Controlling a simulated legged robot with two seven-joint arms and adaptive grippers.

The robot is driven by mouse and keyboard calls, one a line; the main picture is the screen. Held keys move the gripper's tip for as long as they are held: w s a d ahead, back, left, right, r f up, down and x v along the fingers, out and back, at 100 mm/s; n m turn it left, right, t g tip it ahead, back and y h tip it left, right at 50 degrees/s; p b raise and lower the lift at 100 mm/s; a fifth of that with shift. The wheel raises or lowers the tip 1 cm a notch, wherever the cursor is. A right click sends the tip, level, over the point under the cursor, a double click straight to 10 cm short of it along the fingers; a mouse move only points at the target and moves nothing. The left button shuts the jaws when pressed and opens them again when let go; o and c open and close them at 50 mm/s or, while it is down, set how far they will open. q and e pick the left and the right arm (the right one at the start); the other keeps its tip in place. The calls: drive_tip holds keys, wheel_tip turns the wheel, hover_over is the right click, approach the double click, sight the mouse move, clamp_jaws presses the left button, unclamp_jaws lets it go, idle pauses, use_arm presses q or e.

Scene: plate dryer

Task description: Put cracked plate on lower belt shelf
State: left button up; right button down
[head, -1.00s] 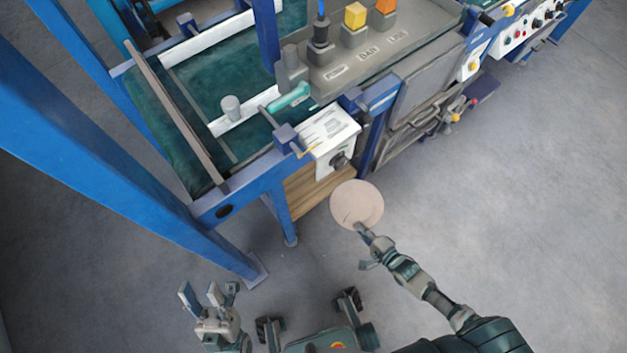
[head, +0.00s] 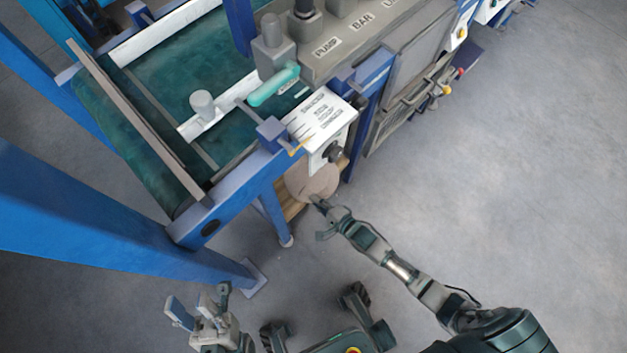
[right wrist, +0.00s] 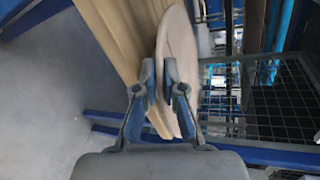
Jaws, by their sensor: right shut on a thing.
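The cracked plate (head: 309,184) is a round beige disc in the head view, partly hidden under the white control box. My right gripper (head: 318,203) is shut on its near edge. In the right wrist view the plate (right wrist: 178,50) stands edge-on between the fingertips of my right gripper (right wrist: 160,88). The lower belt shelf (head: 291,209) is a wooden board under the belt frame, mostly hidden in the head view. The shelf (right wrist: 120,42) shows beside the plate in the right wrist view; I cannot tell whether they touch. My left gripper (head: 200,312) is open and empty, low over the floor.
The white control box (head: 320,118) with a dark knob hangs just above the plate. A blue frame leg (head: 272,214) stands left of it. The green belt (head: 130,120) lies above. A wire mesh (right wrist: 285,115) is at the right in the wrist view. The floor at right is clear.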

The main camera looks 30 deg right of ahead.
drive_tip(key=shift+d+f, duration=0.2)
drive_tip(key=shift+f, duration=0.3)
drive_tip(key=shift+d+f, duration=0.15)
drive_tip(key=shift+f, duration=0.3)
drive_tip(key=c, duration=1.3)
unclamp_jaws()
drive_tip(key=shift+a, duration=0.2)
